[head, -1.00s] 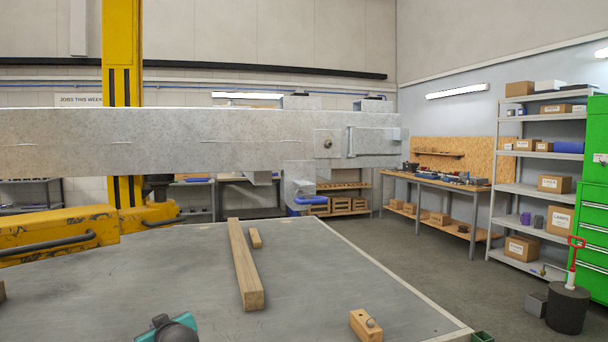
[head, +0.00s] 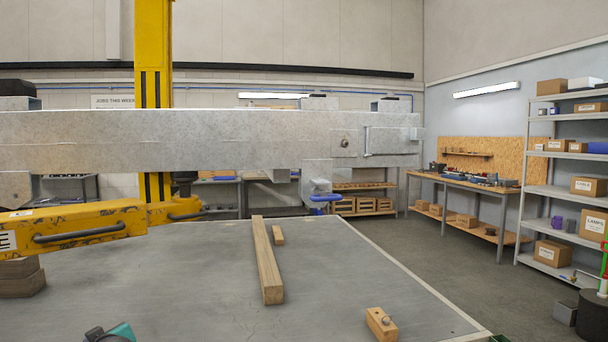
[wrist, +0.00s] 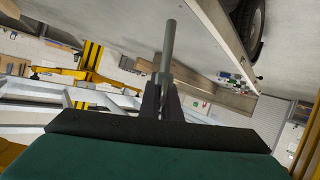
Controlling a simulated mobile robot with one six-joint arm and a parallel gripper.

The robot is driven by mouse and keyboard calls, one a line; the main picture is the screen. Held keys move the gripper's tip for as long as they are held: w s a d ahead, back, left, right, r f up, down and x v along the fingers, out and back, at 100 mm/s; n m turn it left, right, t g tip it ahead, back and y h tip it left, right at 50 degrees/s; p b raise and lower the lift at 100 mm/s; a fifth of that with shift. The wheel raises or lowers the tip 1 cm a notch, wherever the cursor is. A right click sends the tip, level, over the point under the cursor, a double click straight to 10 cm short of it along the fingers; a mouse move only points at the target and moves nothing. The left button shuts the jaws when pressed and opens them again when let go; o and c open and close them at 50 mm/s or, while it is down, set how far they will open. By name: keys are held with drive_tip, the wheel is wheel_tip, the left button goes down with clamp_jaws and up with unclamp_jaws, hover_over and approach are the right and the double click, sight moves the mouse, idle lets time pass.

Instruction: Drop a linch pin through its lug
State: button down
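In the wrist view the dark fingers of my gripper (wrist: 160,100) are closed around a plain grey round pin (wrist: 167,45), which sticks out beyond the fingertips. Its held end is hidden between the fingers. In the head view a galvanized beam (head: 220,140) crosses the scene. Near its right end is a plate with a small round fitting (head: 345,142); I cannot tell whether this is the lug.
A grey table (head: 190,290) carries a long timber (head: 267,262) and a short wooden piece (head: 278,235). A yellow post (head: 153,100) and yellow arm (head: 80,225) stand at the left. Stacked wooden blocks (head: 20,280) are at the table's left.

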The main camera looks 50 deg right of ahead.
drive_tip(key=shift+a, duration=0.25)
drive_tip(key=shift+d, duration=0.15)
